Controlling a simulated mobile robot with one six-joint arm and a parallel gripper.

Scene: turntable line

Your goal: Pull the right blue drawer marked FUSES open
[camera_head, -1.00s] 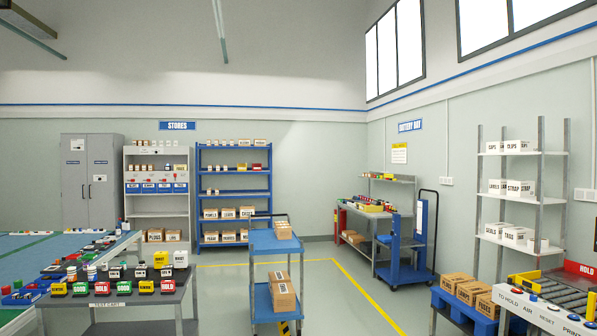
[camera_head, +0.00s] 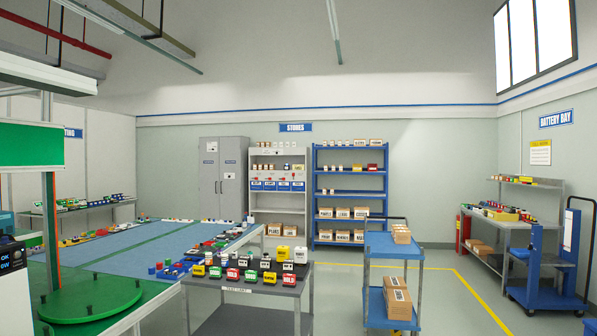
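A row of small blue drawers sits in the light grey shelf unit (camera_head: 279,218) below the STORES sign, at the far wall. The rightmost blue drawer (camera_head: 299,186) has a white label, too small to read for certain. The row looks shut, though it is far off. My gripper is not in view.
A grey cabinet (camera_head: 222,178) stands left of the shelf unit and a blue rack (camera_head: 350,188) stands right of it. A grey table (camera_head: 250,290) with coloured blocks and a blue trolley (camera_head: 392,245) with cartons stand in front. Open floor (camera_head: 450,290) lies right of the trolley.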

